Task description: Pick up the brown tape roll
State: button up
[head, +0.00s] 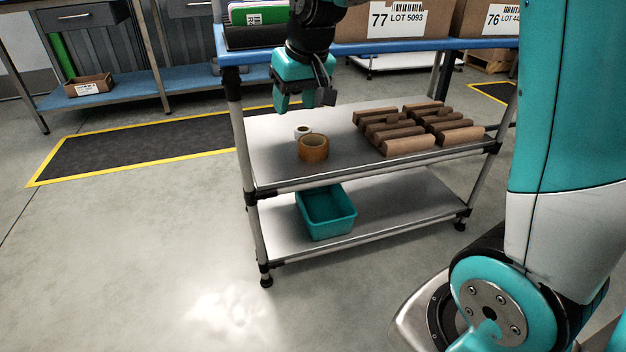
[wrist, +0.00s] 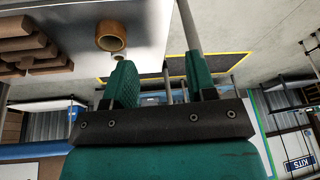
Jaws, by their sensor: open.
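The brown tape roll (head: 313,148) stands on the grey middle shelf (head: 270,165) of a cart, near its left end, with its hole facing up. A smaller white roll (head: 302,132) is just behind it. My gripper (head: 294,108) is open and empty, above and behind the roll, apart from it. In the wrist view my two teal fingers (wrist: 162,85) are spread with nothing between them. The brown tape roll (wrist: 111,36) shows there at the upper left, beyond the left finger. The small roll (wrist: 118,58) is partly cut off by that finger.
Several brown blocks (head: 410,143) lie in rows on the right of the same shelf. The blue top shelf (head: 400,45) carries cartons (head: 395,20) and a bin of folders (head: 258,22) close to my arm. A teal bin (head: 327,212) sits on the lower shelf.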

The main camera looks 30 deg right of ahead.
jog(key=w+d+f+m+h+b, duration=0.1)
jog(key=w+d+f+b, duration=0.25)
jog(key=f+b, duration=0.45)
jog(key=w+d+f+m+h+b, duration=0.1)
jog(key=w+d+f+m+b, duration=0.1)
jog(key=d+f+b, duration=0.6)
jog(key=b, duration=0.4)
send_near(301, 142)
jog(key=x, duration=0.5)
jog(key=shift+s+d+f, duration=0.1)
jog(key=shift+s+f, duration=0.1)
jog(key=b+x, duration=0.3)
jog(key=x, duration=0.2)
jog(key=shift+w, duration=0.1)
jog(key=shift+r, duration=0.15)
grip_shut()
